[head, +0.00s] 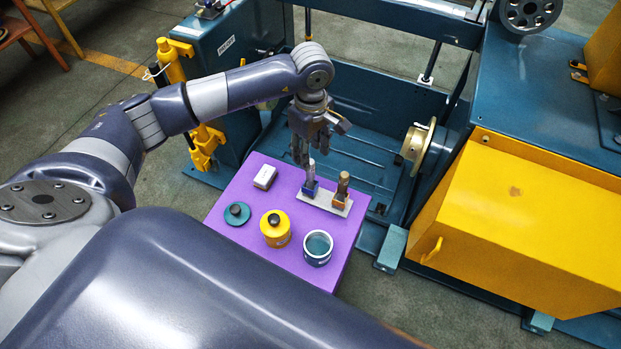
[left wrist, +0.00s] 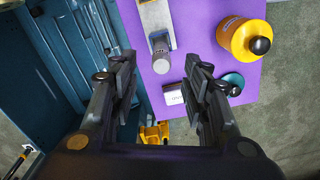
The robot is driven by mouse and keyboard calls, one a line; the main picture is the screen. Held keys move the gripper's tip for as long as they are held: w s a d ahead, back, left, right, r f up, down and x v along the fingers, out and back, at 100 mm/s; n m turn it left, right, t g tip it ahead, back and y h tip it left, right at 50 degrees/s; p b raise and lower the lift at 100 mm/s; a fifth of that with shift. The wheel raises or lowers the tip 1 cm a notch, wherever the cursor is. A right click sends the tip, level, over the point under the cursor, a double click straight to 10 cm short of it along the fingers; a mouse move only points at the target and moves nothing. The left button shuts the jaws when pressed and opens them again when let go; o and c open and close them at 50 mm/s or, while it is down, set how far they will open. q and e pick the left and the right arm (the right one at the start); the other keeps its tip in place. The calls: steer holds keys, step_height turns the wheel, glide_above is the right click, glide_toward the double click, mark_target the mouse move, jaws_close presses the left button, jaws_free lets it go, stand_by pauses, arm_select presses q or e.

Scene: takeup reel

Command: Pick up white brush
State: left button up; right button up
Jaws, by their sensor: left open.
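The white brush (head: 311,178), with a pale handle and a blue lower part, stands upright on a light holder plate (head: 322,200) on the purple table. A brown-handled brush (head: 342,188) stands beside it on the right. My left gripper (head: 304,150) is above the white brush, pointing down, and partly overlaps its top. In the left wrist view my gripper (left wrist: 164,75) is open and empty. There a greyish brush handle end (left wrist: 160,48) shows just ahead of the gap between the fingers, apart from both. The brown brush cannot be made out there.
The purple table (head: 222,213) also holds a small white box (head: 265,177), a teal lid (head: 237,213), a yellow pot (head: 275,231) with a black knob and an open white can (head: 318,248). Blue machinery (head: 350,140) stands behind; a yellow cabinet (head: 520,230) is right.

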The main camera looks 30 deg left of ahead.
mark_target(310, 176)
arm_select(q)
steer(key=shift+f, duration=0.75)
step_height(310, 176, down, 4)
steer(key=shift+f+b, duration=0.25)
steer(key=shift+b, duration=1)
steer(key=shift+r, duration=0.1)
jaws_close()
